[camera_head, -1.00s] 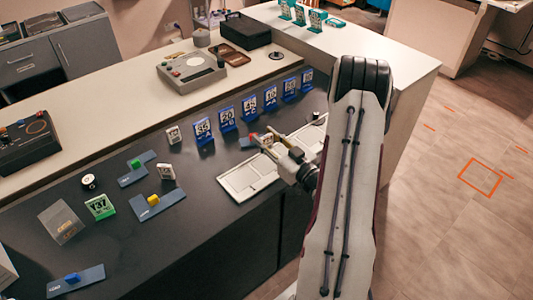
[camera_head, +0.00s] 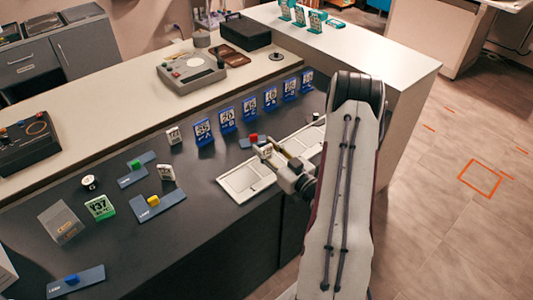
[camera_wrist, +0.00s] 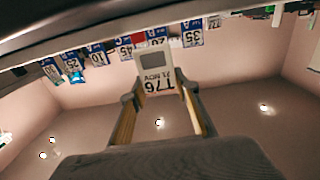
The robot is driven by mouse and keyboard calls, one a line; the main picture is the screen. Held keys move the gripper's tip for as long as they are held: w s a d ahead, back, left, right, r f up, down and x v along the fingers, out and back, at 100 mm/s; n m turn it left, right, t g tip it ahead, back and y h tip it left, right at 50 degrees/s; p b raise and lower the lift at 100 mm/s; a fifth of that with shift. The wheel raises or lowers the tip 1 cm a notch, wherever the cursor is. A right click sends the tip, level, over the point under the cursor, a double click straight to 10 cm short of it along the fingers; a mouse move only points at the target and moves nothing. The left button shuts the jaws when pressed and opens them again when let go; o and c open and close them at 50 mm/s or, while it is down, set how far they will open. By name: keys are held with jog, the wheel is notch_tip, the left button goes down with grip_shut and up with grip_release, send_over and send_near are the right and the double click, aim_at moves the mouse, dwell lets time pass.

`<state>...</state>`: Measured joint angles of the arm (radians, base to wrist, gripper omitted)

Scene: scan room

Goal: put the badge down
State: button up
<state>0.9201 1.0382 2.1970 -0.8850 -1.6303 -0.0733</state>
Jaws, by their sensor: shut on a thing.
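My gripper (camera_head: 273,158) is over the light tray (camera_head: 241,191) near the counter's front edge. In the wrist view my gripper (camera_wrist: 156,92) is shut on a white badge (camera_wrist: 154,62), marked T76 with a smaller line of text and a grey square. The badge stands out past the fingertips. In the head view the badge (camera_head: 265,151) shows as a small pale plate at the fingertips. I cannot tell whether its edge touches anything. My arm hides part of the tray's right side.
Blue number badges (camera_head: 227,120) stand in a row behind the tray. A blue plate with a red block (camera_head: 253,138) lies just behind my gripper.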

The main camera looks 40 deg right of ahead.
jog(key=shift+f, duration=1.1)
jog(key=shift+f, duration=0.15)
jog(key=o, duration=1)
jog(key=shift+c, duration=0.2)
jog(key=shift+s, duration=0.15)
jog(key=shift+s+a+f, duration=0.1)
jog(key=shift+s, duration=1.8)
jog(key=shift+s+a+f, duration=0.1)
jog(key=shift+s, duration=1.75)
jog(key=c, duration=0.5)
